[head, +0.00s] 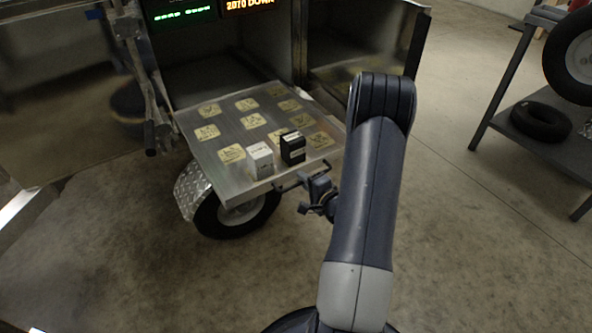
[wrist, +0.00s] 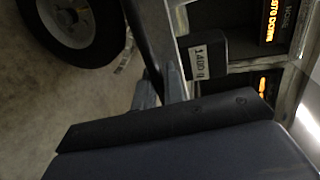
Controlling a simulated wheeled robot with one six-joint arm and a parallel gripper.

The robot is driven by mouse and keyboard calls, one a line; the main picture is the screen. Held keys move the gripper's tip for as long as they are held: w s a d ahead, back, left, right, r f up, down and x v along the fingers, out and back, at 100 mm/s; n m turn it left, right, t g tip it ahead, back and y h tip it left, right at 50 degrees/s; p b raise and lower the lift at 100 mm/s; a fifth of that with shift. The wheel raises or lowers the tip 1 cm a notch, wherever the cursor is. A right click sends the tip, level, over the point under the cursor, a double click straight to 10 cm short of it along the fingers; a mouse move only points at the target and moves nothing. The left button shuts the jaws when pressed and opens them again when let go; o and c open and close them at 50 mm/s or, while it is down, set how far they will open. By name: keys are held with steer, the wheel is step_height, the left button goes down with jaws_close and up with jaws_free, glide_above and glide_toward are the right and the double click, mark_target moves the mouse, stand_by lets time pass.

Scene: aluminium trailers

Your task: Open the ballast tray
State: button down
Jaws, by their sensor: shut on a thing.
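The ballast tray (head: 190,138) is a flat metal tray with yellow marked squares on top. In the head view it sticks out of the trailer's opening, above a wheel. A dark bar handle (head: 287,185) runs along its front edge and also shows in the wrist view (wrist: 147,45). My gripper (head: 308,196) is at the right end of this handle. In the wrist view its fingers (wrist: 160,88) are on both sides of the dark bar, shut on it. My forearm hides part of the tray's right side.
A white block (head: 259,160) and a black block (head: 292,148) stand near the tray's front edge. A trailer wheel (head: 236,215) is below. Lit signs (head: 182,17) are at the back. A rack with tyres (head: 541,120) stands right. The floor between is clear.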

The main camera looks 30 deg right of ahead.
steer(key=shift+s+f, duration=0.1)
steer(key=shift+s, duration=0.8)
steer(key=c, duration=1.8)
jaws_free()
steer(key=shift+s, duration=0.15)
steer(key=shift+c, duration=0.2)
steer(key=p+v, duration=0.2)
steer(key=v, duration=0.8)
steer(key=shift+s, duration=0.4)
steer(key=b+x, duration=0.2)
steer(key=x, duration=0.9)
steer(key=shift+r, duration=0.2)
steer(key=shift+w, duration=0.1)
